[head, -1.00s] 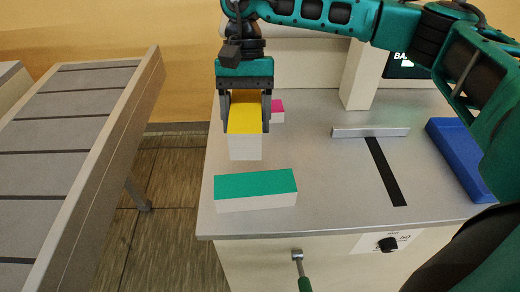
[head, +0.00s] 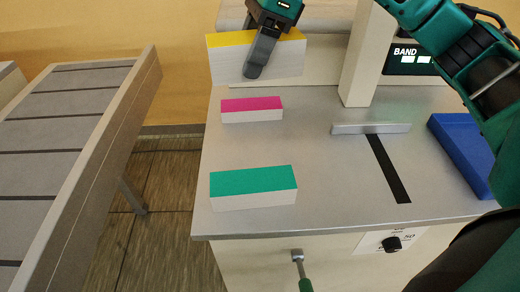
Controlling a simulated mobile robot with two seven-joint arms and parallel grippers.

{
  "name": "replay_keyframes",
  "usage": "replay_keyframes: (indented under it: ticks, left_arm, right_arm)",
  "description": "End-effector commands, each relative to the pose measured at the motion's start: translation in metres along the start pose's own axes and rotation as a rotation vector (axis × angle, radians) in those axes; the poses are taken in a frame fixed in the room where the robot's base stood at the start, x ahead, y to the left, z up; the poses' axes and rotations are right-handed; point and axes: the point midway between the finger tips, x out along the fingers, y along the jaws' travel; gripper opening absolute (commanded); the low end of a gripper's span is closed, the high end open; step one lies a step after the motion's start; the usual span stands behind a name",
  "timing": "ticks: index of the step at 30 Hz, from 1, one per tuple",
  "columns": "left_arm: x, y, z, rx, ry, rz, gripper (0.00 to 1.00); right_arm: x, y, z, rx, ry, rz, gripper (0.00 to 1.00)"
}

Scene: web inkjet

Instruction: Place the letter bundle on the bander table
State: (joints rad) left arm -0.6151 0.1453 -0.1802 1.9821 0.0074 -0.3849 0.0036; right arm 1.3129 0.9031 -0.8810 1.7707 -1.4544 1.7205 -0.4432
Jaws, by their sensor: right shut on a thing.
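My right gripper (head: 262,52) comes in from the upper right and is shut on a white letter bundle with a yellow top (head: 228,62). One finger shows across the bundle's near face; the other is hidden. The bundle is at the back left of the grey bander table (head: 325,205), behind a pink-topped bundle (head: 251,109). I cannot tell whether it touches the table. A larger teal-topped bundle (head: 253,187) lies at the table's front left. My left gripper is not in view.
A slatted conveyor (head: 65,135) stands left, across a floor gap. The table has a metal bar (head: 370,129), a black slot (head: 388,168), a post (head: 366,55), a "BAND" display (head: 408,58), a blue block (head: 464,150) and a front lever (head: 301,272). The table's middle is clear.

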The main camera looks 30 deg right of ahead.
Motion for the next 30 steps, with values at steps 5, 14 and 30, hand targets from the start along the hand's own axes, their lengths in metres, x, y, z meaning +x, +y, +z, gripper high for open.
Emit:
replay_keyframes:
  ticks: [5,14,30]
  left_arm:
    - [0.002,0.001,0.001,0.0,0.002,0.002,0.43]
    - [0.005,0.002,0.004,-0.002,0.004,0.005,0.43]
    - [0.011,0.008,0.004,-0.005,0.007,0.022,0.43]
  right_arm:
    - [-0.011,-0.002,-0.002,0.12,0.0,-0.051,0.21]
    - [0.019,-0.002,-0.018,0.169,0.003,-0.064,0.21]
    - [0.127,-0.003,-0.062,0.164,0.0,-0.068,0.21]
